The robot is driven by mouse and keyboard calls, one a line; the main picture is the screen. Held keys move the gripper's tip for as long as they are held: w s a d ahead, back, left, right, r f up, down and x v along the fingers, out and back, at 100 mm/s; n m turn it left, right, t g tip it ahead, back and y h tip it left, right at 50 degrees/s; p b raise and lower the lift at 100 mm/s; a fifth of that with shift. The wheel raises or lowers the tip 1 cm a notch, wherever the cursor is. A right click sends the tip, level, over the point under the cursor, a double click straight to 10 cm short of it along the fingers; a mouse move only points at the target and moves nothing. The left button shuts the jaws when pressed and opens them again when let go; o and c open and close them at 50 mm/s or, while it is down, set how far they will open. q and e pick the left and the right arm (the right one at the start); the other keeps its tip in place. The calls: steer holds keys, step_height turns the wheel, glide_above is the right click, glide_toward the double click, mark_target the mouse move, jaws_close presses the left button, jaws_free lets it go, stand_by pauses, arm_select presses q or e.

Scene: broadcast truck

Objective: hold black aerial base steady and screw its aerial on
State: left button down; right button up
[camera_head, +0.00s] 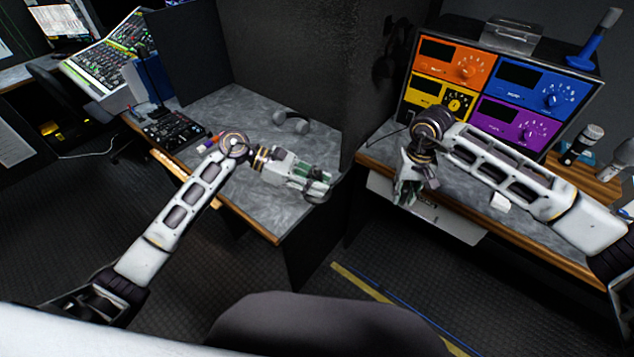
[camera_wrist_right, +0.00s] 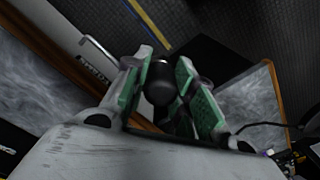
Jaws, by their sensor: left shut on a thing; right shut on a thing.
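My left gripper (camera_head: 322,186) is over the near right corner of the left bench, fingers pointing right. It is closed on a small dark thing, apparently the black aerial base, mostly hidden by the fingers. My right gripper (camera_head: 402,200) points down in front of the right bench's edge, apart from the left one. In the right wrist view, its green-padded fingers (camera_wrist_right: 170,88) are closed on a dark, round-ended piece (camera_wrist_right: 160,85), apparently the aerial. Its far end is hard to make out. The two held pieces are apart, with a gap between the grippers.
The left bench (camera_head: 240,190) holds headphones (camera_head: 291,122) and a black control panel (camera_head: 172,128). A rack of coloured units (camera_head: 495,85) stands on the right bench. A blue upright device (camera_head: 597,40) is on top. A dark partition (camera_head: 290,60) rises between the benches.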

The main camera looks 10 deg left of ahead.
steer(key=w+a+r+n, duration=0.1)
steer(key=w+a+r, duration=0.2)
steer(key=a+r, duration=0.65)
step_height(320, 180, up, 11)
glide_above(317, 168)
steer(key=shift+f, duration=0.2)
stand_by(0.6)
steer(key=shift+f, duration=0.1)
stand_by(0.3)
steer(key=shift+f, duration=1.9)
steer(key=shift+f, duration=0.15)
